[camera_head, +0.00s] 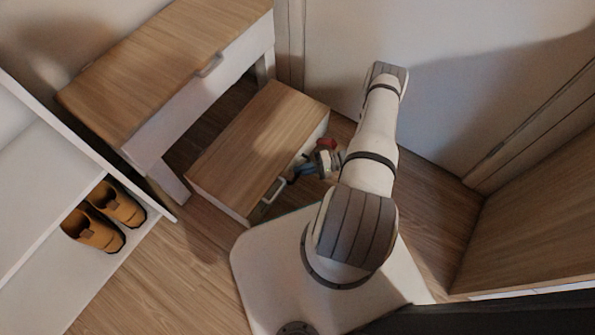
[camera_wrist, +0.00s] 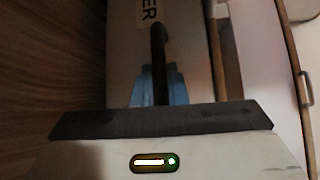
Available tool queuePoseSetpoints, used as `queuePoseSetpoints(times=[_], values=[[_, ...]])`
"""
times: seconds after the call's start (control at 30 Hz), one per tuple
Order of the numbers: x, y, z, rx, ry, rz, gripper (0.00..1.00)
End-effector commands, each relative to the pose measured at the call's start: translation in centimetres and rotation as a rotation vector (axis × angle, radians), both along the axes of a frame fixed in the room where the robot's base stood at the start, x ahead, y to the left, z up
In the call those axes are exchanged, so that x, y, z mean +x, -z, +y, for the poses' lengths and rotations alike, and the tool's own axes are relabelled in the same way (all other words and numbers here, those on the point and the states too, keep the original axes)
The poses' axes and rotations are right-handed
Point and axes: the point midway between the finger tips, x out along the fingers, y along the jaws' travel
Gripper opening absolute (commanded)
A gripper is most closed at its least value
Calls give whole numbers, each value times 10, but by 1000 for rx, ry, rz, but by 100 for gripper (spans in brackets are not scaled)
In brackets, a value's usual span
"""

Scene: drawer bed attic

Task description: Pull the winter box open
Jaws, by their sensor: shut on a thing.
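The winter box front (camera_wrist: 125,60) is a pale panel in the wrist view. Its label shows only the letters "ER", turned sideways. A dark bar handle (camera_wrist: 158,45) stands out from this front. My gripper (camera_wrist: 158,88) is shut on the handle, with its blue finger pads on both sides of the bar. In the head view my gripper (camera_head: 306,170) is low at the front of a wood-topped white unit (camera_head: 255,140), partly hidden by my arm. A grey handle (camera_head: 272,191) shows on that unit; I cannot tell whether it is the held one.
A taller wood-topped desk (camera_head: 165,65) with a drawer handle (camera_head: 210,66) stands behind at left. Tan shoes (camera_head: 95,230) sit on a white shelf (camera_head: 70,270) at left. A wooden cabinet (camera_head: 540,200) is at right. Floor (camera_head: 165,285) is bare at lower left.

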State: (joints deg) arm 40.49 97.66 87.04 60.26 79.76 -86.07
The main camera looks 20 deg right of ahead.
Motion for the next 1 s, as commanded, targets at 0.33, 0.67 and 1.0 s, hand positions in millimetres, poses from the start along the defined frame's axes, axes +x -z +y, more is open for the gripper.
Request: queuePoseSetpoints(times=[0.33, 0.67, 1.0], values=[[1, 0, -10, -5, 6, -3, 0], [0, 0, -12, -3, 12, -2, 22], [-1, -2, -20, -2, 16, -3, 22]])
